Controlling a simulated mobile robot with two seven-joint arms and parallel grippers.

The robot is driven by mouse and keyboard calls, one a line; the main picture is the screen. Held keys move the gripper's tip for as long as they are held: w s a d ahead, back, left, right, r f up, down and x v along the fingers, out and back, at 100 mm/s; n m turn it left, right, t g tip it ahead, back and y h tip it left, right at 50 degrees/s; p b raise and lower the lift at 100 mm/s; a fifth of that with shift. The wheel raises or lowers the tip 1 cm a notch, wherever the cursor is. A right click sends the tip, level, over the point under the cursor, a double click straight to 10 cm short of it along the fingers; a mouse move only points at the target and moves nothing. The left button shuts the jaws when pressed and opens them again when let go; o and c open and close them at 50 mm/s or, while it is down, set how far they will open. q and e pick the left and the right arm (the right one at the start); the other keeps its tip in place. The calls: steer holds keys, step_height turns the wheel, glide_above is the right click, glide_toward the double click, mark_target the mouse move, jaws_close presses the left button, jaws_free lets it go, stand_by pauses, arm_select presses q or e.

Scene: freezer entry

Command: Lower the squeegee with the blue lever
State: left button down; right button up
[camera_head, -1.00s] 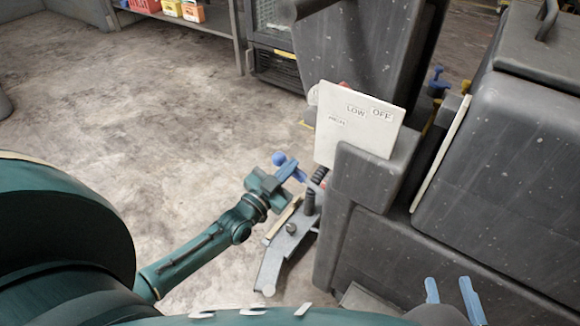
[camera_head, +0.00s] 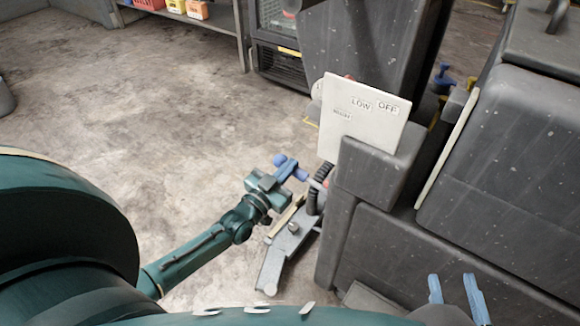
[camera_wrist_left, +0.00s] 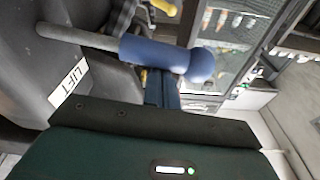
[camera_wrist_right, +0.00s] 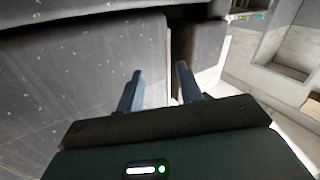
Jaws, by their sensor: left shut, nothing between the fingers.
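The blue lever (camera_head: 298,174) sticks out to the left from the grey machine's rear; its round blue end and grey rod show large in the left wrist view (camera_wrist_left: 152,54). My left gripper (camera_head: 284,173) is shut and empty. Its blue fingers (camera_wrist_left: 161,90) are right beside the blue grip in the left wrist view; I cannot tell if they touch it. A metal bracket (camera_head: 283,256) with a pale strip, possibly part of the squeegee, sits low behind the machine. My right gripper (camera_head: 455,292) is open and empty beside the machine; its spread fingers show in the right wrist view (camera_wrist_right: 158,88).
The grey machine (camera_head: 455,235) fills the right side. A white panel marked LOW and OFF (camera_head: 350,122) stands above the lever. A LIFT label (camera_wrist_left: 68,88) shows near the lever. The concrete floor (camera_head: 150,125) at left is clear. A shelf with bins (camera_head: 185,12) stands at the back.

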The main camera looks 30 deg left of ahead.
arm_select(q)
step_height(320, 180, down, 8)
steer(key=n+y+b, duration=0.1)
steer(key=n+b, duration=0.3)
steer(key=n, duration=0.2)
steer(key=shift+r, duration=0.15)
arm_select(e)
steer(key=shift+a+t+y, duration=0.55)
steer(key=shift+t+y, duration=0.05)
steer(key=shift+y, duration=0.2)
steer(key=shift+r, duration=0.1)
